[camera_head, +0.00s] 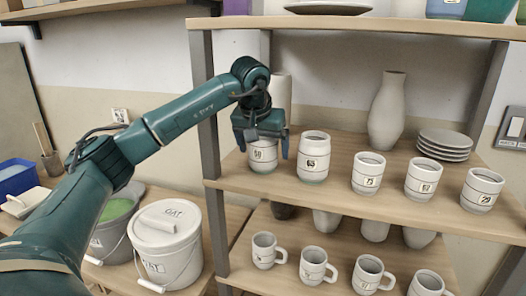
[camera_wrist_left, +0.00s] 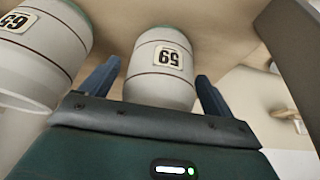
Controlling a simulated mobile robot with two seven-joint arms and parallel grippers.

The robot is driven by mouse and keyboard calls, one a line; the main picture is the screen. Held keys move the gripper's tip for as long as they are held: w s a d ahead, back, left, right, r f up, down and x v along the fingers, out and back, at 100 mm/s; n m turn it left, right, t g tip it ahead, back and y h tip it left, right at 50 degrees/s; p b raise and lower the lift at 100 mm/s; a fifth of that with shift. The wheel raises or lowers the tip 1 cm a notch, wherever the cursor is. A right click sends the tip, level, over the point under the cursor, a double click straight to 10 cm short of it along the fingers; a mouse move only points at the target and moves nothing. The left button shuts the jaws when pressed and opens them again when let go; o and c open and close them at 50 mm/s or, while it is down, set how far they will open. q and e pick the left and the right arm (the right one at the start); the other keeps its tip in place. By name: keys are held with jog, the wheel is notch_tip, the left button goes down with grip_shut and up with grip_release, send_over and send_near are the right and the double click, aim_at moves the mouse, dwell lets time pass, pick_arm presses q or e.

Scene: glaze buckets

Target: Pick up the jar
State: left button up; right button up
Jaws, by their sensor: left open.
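A white jar (camera_head: 263,160) with a dark number label stands at the left end of the middle shelf board. In the left wrist view the same jar (camera_wrist_left: 160,72) shows upside down, its label looking like 59. My left gripper (camera_head: 262,147) is open in front of this jar and hides its upper part. In the wrist view my left gripper (camera_wrist_left: 154,88) has one blue finger on either side of the jar, with gaps between. I cannot tell how deep the jar sits between them. My right gripper is not in view.
A second jar (camera_head: 313,160), labelled 65, stands close to the right; more jars, a tall vase (camera_head: 387,112) and stacked plates (camera_head: 445,145) follow. A shelf post (camera_head: 208,110) is at the left. Mugs stand below. A lidded bucket (camera_head: 170,250) stands at lower left.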

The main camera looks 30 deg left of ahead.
pick_arm(q)
jog(key=shift+c, duration=0.3)
jog(key=c, duration=1.2)
jog(key=shift+r, duration=0.1)
jog(key=shift+r, duration=0.1)
